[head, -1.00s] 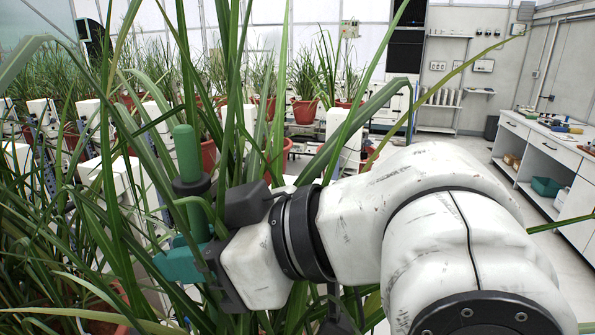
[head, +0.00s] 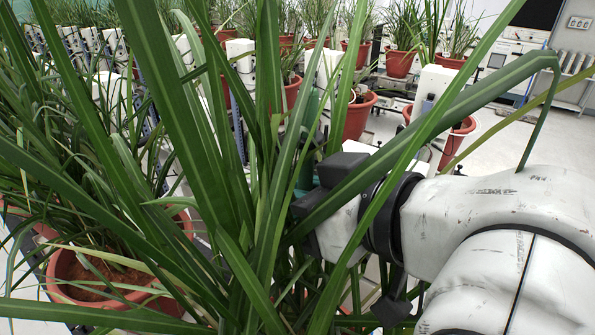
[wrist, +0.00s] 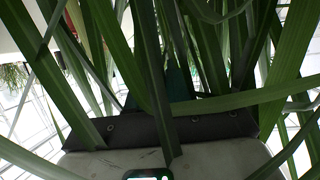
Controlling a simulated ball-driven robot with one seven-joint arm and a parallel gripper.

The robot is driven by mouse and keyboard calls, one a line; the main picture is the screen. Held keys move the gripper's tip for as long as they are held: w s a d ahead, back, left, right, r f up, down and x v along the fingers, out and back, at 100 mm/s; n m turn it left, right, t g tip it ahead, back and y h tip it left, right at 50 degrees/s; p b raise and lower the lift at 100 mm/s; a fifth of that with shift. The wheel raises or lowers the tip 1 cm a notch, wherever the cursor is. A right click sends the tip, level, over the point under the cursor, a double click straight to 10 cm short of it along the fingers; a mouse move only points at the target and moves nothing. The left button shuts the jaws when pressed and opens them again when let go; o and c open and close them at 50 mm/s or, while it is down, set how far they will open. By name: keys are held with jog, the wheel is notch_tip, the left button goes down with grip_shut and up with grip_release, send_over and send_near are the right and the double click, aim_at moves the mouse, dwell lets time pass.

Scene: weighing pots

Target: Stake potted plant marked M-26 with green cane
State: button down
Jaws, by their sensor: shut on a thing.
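My gripper (head: 302,190) is at the middle of the head view, largely hidden behind long green leaves. It is shut on the green cane (head: 309,135), a thick upright rod of which only a piece shows between the leaves. The cane's lower end is hidden. A large potted plant's leaves (head: 265,170) cross in front of my gripper and wrist. A terracotta pot (head: 62,268) with brown soil stands at the lower left. I cannot read a mark M-26 on any pot. In the wrist view, leaves cover most of the picture above my gripper's body.
Rows of terracotta pots with grassy plants stand behind, including one pot (head: 357,117) just beyond my gripper. White boxes (head: 440,90) on posts stand among them. Pale floor (head: 510,135) is open at the right. Leaves crowd the left and middle.

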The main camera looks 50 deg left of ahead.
aim_at(304, 276)
jog(key=f+m+t, duration=0.1)
jog(key=f, duration=0.3)
jog(key=d+f+m+t, duration=0.1)
jog(key=f+t, duration=0.1)
jog(key=f, duration=0.2)
jog(key=f+m+t, duration=0.1)
jog(key=f, duration=0.3)
jog(key=shift+d+f+m+t+h, duration=0.2)
jog(key=shift+f+m+t+h, duration=0.1)
jog(key=shift+f+m+t, duration=0.1)
jog(key=shift+f+b, duration=0.75)
jog(key=shift+f, duration=0.55)
jog(key=shift+f+b, duration=1.55)
jog(key=shift+f, duration=0.9)
jog(key=c, duration=1)
grip_release()
jog(key=shift+o, duration=0.2)
jog(key=shift+d+r, duration=0.1)
